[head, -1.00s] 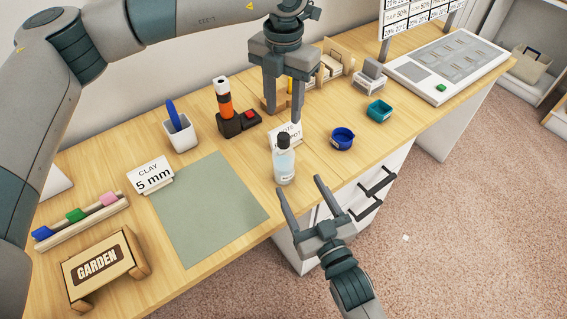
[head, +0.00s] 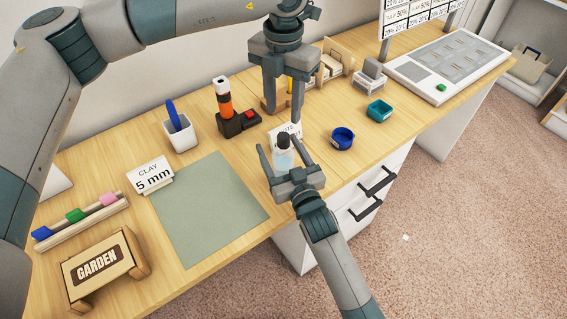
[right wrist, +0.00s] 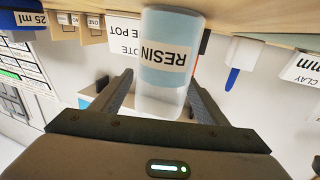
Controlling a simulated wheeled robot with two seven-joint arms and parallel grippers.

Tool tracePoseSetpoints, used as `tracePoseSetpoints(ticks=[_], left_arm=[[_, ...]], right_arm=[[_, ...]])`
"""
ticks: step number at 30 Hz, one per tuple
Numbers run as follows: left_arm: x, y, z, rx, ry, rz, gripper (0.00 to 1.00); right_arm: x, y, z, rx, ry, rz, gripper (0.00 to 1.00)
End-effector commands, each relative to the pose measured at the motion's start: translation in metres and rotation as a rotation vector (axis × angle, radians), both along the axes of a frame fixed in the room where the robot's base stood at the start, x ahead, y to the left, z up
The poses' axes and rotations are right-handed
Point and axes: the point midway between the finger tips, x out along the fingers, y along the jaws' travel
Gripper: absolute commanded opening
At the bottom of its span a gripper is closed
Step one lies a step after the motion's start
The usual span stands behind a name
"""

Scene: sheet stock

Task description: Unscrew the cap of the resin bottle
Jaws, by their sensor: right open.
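The resin bottle (head: 284,159) stands upright on the table with its dark cap (head: 282,140) on top. In the right wrist view the bottle (right wrist: 172,30) appears upside down, its RESIN label facing that camera and its cap out of sight. My right gripper (head: 283,148) is open, with one finger on each side of the bottle; it also shows in the right wrist view (right wrist: 162,78). A gap shows beside at least one finger. My left gripper (head: 283,113) is open and empty, pointing down above the cap. Its exact height over the cap is unclear.
A sign (head: 291,131) stands close behind the bottle. A blue round dish (head: 342,139) and a teal dish (head: 379,110) lie to the right. A green-grey mat (head: 208,208) lies to the left, and a pen cup (head: 181,134) stands behind it.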

Motion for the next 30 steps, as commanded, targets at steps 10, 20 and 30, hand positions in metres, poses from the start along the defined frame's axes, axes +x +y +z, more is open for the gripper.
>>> tracePoseSetpoints(ticks=[10, 20, 30], left_arm=[[0.0, 0.0, 0.0, 0.0, 0.0, 0.0, 0.39], [0.0, 0.0, 0.0, 0.0, 0.0, 0.0, 0.39], [-0.0001, -0.0001, 0.0, 0.0, 0.0, -0.062, 0.39]], right_arm=[[0.0069, 0.0026, 0.0, 0.0, 0.0, 0.0, 0.68], [0.0068, 0.0025, 0.0001, 0.0, 0.0, 0.0, 0.12], [0.0067, 0.0025, 0.0, 0.0, 0.0, 0.0, 0.0]])
